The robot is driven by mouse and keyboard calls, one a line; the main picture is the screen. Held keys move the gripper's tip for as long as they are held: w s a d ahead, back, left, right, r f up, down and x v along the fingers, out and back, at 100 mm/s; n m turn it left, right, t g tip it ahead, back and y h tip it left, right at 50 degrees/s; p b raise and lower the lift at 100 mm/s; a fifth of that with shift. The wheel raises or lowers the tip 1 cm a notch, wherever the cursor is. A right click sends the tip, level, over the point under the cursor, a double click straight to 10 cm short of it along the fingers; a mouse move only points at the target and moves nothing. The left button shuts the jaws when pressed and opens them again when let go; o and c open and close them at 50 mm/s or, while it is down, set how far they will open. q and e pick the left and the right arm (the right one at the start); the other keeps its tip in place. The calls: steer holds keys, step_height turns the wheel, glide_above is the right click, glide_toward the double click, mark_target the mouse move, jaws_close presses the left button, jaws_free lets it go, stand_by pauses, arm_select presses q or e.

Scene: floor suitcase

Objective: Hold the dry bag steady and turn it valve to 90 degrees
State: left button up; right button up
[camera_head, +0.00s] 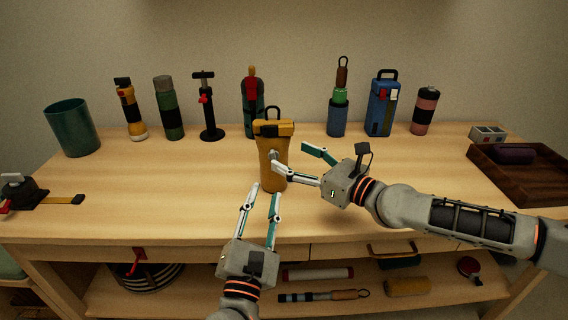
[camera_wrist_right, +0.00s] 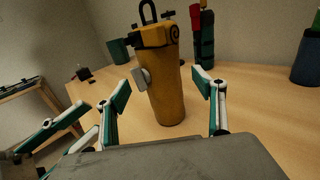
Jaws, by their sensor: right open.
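The dry bag (camera_head: 273,150) is a mustard-yellow upright cylinder with a black top loop, standing near the middle of the table. Its grey valve (camera_wrist_right: 141,79) sticks out from the side that faces left in the right wrist view; in the head view the valve (camera_head: 273,156) is on the front. My right gripper (camera_head: 291,158) is open at the bag's right, one fingertip close below the valve; contact cannot be told. In the wrist view its fingers (camera_wrist_right: 163,90) frame the bag. My left gripper (camera_head: 265,190) is open and empty, its fingertips close in front of the bag's base.
Several bottles, a pump (camera_head: 208,115) and a blue container (camera_head: 381,106) line the back. A teal cup (camera_head: 72,128) stands at left and a dark wooden tray (camera_head: 520,185) at right. A shelf below holds more items.

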step_height(320, 180, down, 5)
steer(key=shift+f, duration=0.1)
steer(key=shift+s+a+f, duration=0.1)
steer(key=shift+a+f, duration=0.2)
steer(key=shift+d+f, duration=0.15)
steer(key=shift+f, duration=0.45)
steer(key=shift+w+f, duration=0.2)
steer(key=shift+x, duration=3.55)
